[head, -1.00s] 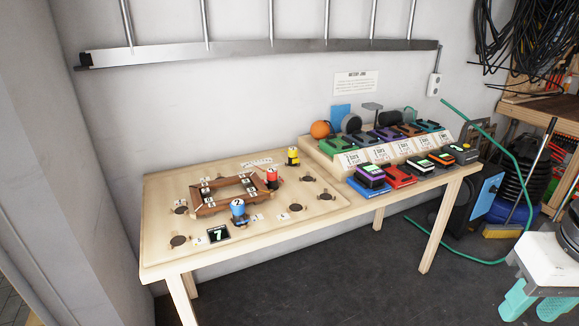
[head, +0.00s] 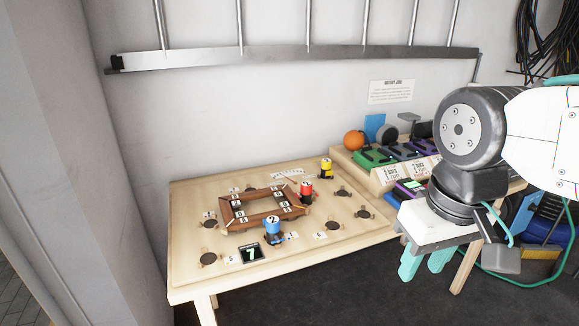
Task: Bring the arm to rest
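My gripper (head: 424,262) is at the right of the head view, in front of the right part of the workbench (head: 190,283). Its two teal fingers point down and stand apart, with nothing seen between them. My arm hides much of the battery stand and the bench's right end. On the bench's left part are a brown wooden frame (head: 243,221) with number tags, a blue piece (head: 272,234) marked 2, a red piece (head: 305,194) and a yellow piece (head: 326,170).
Several dark round spots lie around the frame. The battery stand (head: 345,158) holds green and purple packs, with an orange ball (head: 354,140) behind. A metal rail (head: 290,55) runs along the wall. The floor before the bench is clear at the left.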

